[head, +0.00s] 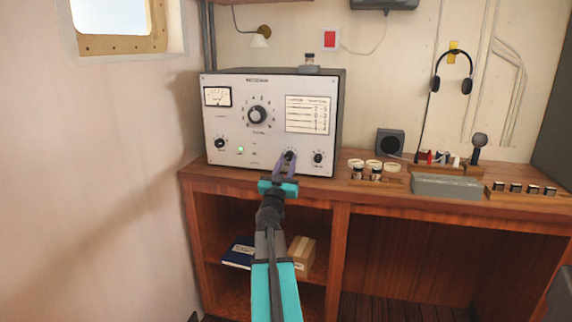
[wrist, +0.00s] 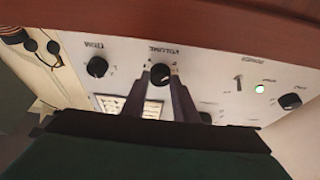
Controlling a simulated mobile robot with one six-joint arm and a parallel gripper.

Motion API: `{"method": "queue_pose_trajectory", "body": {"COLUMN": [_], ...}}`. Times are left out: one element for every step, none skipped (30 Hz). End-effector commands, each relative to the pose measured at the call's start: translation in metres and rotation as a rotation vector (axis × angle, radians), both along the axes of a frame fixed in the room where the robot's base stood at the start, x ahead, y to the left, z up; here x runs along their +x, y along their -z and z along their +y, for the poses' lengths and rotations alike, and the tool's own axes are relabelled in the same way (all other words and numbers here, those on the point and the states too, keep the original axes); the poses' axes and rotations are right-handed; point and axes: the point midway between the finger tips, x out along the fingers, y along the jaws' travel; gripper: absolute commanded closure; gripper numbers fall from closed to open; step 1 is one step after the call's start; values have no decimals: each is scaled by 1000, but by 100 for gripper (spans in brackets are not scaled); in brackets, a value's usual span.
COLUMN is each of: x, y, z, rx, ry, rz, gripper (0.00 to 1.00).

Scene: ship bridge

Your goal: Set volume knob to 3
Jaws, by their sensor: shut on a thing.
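The volume knob (wrist: 161,73) is a small round black knob on the front of the white radio panel, below the white chart. Its label shows upside down in the wrist view. My gripper (wrist: 163,82) has its two fingers on either side of this knob and is shut on it. In the head view my gripper (head: 286,160) reaches the lower right part of the radio (head: 223,130), and the knob shows between its fingertips. The knob's pointer and scale numbers are too small to read.
Another black knob (head: 318,157) sits just right of the volume knob. A large dial (head: 257,116), a left knob (head: 220,143) and a lit green lamp (head: 240,149) share the panel. Jars (head: 357,172) and a grey tray (head: 445,187) stand right on the wooden desk (head: 330,188).

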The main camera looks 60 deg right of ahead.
Motion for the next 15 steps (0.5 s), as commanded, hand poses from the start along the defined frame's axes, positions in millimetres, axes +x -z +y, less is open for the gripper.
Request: {"method": "queue_pose_trajectory", "body": {"x": [-2,-2,-2,-2,-2,-2,-3,-3,-3,-3,-3,-3,-3,-2,-2], "y": [-3,-3,-3,-3,-3,-3,-3,-3,-3,-3,-3,-4,-4,-4,-4], "z": [-5,-5,-6,-6,-6,-6,-6,-6,-6,-6,-6,-6,-6,-6,-6], "rx": [0,0,1,2,3,4,5,6,7,8,10,12,14,17,20], "ry": [6,7,7,7,8,7,8,8,9,8,8,9,8,8,9], "rz": [-9,-11,-14,-16,-18,-21,-24,-27,-31,-34,-39,-46,-51,-59,-68], "gripper": [96,96,96,96,95,96,95,95,95,95,96,96,96,96,96]}}
